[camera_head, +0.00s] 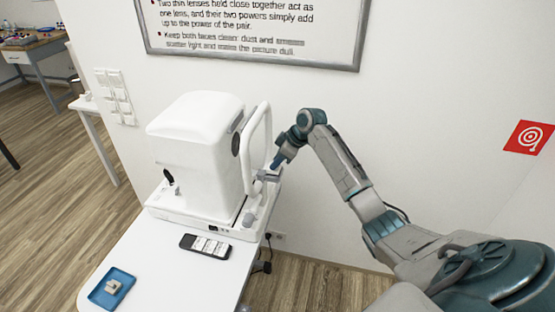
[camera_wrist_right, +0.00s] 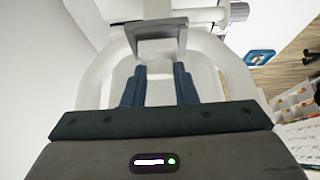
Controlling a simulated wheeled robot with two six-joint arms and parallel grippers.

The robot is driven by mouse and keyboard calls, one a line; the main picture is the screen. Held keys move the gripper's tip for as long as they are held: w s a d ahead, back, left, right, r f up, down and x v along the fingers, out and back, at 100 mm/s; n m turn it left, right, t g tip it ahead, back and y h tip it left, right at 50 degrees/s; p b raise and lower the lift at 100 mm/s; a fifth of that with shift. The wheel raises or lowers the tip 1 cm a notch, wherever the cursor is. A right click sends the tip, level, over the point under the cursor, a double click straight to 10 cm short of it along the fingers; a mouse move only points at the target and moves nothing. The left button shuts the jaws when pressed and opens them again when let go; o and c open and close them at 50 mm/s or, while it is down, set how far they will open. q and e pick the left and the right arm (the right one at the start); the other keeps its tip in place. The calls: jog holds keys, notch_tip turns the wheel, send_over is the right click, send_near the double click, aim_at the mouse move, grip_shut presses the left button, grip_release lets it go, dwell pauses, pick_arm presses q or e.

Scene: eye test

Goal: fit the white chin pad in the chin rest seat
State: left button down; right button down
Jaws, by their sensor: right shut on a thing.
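My right gripper (camera_head: 278,160) is at the chin rest of the white eye instrument (camera_head: 195,150), on its right side. In the right wrist view its two blue fingers (camera_wrist_right: 161,72) are close together, shut on the white chin pad, which is hard to make out against the white behind it. The grey chin rest seat (camera_wrist_right: 157,38) is just beyond the fingertips, between the legs of the white frame (camera_head: 249,150). I cannot tell whether pad and seat touch. My left gripper is not in view.
The white table (camera_head: 165,262) carries a black handset (camera_head: 205,246) in front of the instrument. A blue tray (camera_head: 95,297) with a small pale block (camera_head: 113,287) is at the near left. The wall with a framed poster (camera_head: 255,30) stands close behind.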

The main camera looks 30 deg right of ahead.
jog(key=shift+f, duration=0.55)
dwell(0.5)
jog(key=c, duration=1.1)
grip_release()
jog(key=shift+s+d+r+b, duration=0.25)
jog(key=shift+r+b, duration=0.15)
jog(key=shift+b, duration=0.1)
jog(key=b+v, duration=0.3)
jog(key=v, duration=0.6)
jog(key=shift+s+d+r, duration=0.1)
jog(key=shift+s+r, duration=0.05)
jog(key=shift+r, duration=0.15)
